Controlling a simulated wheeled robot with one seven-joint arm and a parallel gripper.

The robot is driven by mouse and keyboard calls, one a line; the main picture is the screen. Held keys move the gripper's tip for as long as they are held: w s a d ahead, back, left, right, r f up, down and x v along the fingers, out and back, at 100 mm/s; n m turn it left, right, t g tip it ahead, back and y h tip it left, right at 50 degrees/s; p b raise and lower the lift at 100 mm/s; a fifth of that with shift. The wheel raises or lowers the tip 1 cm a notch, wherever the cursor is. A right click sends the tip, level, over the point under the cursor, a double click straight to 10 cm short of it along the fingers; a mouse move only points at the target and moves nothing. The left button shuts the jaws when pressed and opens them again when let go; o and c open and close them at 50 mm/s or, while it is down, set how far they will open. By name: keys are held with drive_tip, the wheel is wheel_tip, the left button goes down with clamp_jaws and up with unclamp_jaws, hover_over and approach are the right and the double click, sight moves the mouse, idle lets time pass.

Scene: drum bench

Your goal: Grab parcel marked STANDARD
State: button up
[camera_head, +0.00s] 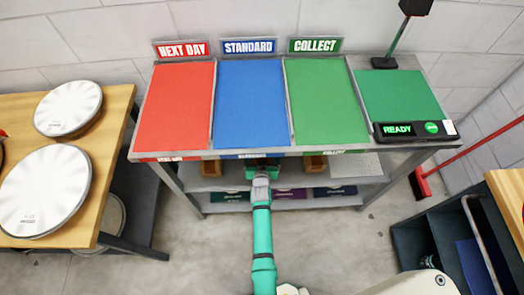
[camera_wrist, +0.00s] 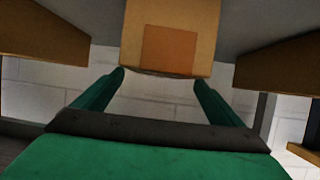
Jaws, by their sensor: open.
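In the wrist view, a brown parcel (camera_wrist: 172,30) with a darker orange-brown patch on its near face is between and just beyond the fingertips of my gripper (camera_wrist: 158,76). The fingers are apart and do not visibly hold it. In the head view, my gripper (camera_head: 263,172) reaches under the front edge of the bench top, at the shelf below the blue STANDARD panel (camera_head: 250,105). It hides whatever is behind it there. Other brown parcels stand on that shelf to the left (camera_head: 210,168) and right (camera_head: 315,163). I can read no marking on any parcel.
The bench top also carries the red NEXT DAY panel (camera_head: 178,105), green COLLECT panel (camera_head: 325,100) and a READY device (camera_head: 412,130). In the wrist view, neighbouring parcels flank the gripper at left (camera_wrist: 40,30) and right (camera_wrist: 275,65). A drum table (camera_head: 110,110) stands left.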

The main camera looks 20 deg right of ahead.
drive_tip(key=shift+x, duration=2.55)
drive_tip(key=shift+c, duration=0.6)
drive_tip(key=c, duration=1)
drive_tip(key=shift+r, duration=0.1)
drive_tip(key=c, duration=0.4)
drive_tip(key=shift+c, duration=0.2)
